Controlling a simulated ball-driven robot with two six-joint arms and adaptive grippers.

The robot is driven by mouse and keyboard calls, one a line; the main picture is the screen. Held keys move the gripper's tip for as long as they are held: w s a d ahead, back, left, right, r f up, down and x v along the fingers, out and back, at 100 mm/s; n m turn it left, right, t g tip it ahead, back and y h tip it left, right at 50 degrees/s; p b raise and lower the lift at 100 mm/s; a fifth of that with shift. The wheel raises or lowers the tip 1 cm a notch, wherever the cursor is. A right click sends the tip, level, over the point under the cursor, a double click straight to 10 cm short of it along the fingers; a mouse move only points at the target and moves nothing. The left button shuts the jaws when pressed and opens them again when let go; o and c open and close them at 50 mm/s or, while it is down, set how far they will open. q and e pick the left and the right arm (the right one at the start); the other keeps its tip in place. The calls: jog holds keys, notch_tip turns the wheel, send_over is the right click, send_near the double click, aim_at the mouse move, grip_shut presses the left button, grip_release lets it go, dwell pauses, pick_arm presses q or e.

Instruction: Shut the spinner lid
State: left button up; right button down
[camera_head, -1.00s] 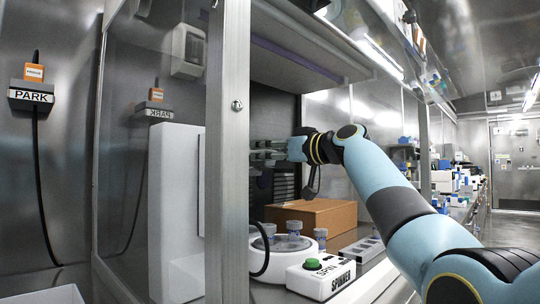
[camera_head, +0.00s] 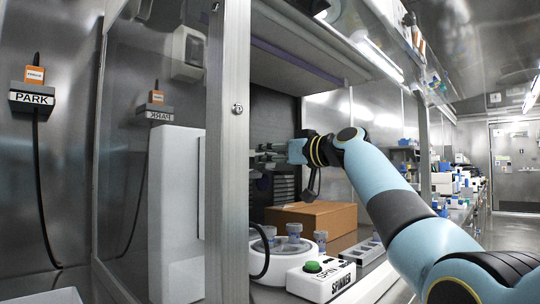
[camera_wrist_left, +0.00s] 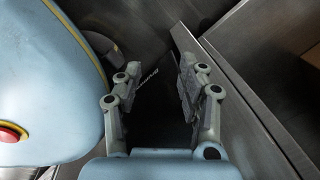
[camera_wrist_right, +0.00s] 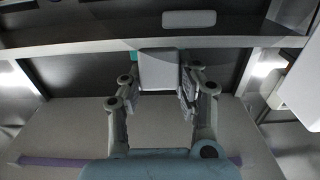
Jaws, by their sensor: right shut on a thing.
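The white spinner (camera_head: 318,283), with a green button and a SPINNER label, stands low in the head view. Its round bowl (camera_head: 272,270) is uncovered from above, and several grey-capped tubes (camera_head: 294,231) stand up in it. My right gripper (camera_head: 262,158) is above and behind the bowl, partly hidden by a steel post. In the right wrist view its fingers (camera_wrist_right: 160,75) are shut on a pale grey flat piece (camera_wrist_right: 158,66); I cannot tell whether this is the lid. My left gripper (camera_wrist_left: 158,75) is open and empty; it does not show in the head view.
A steel post (camera_head: 228,160) and a glass panel stand left of the spinner. A cardboard box (camera_head: 312,217) is behind it, and a grey rack (camera_head: 366,250) is to its right. A cabinet edge (camera_wrist_left: 245,90) runs close beside my left gripper.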

jog(key=shift+d+f, duration=0.1)
jog(key=shift+d, duration=0.05)
jog(key=shift+s+d, duration=0.15)
jog(key=shift+s, duration=0.1)
pick_arm(q)
jog(key=shift+w+d+r+p, duration=0.2)
jog(key=shift+r+p, duration=0.1)
jog(key=shift+p, duration=0.1)
pick_arm(e)
jog(key=s+d+f, duration=0.4)
jog(key=s+d, duration=0.2)
jog(key=d, duration=0.1)
jog(key=shift+s+f, duration=0.4)
pick_arm(q)
jog(key=shift+s+a, duration=0.1)
jog(key=shift+s, duration=0.35)
pick_arm(e)
jog(key=c, duration=2)
grip_release()
jog(key=shift+a, duration=0.1)
jog(key=o, duration=1.1)
pick_arm(q)
jog(key=shift+w, duration=0.1)
pick_arm(e)
jog(key=v, duration=1.2)
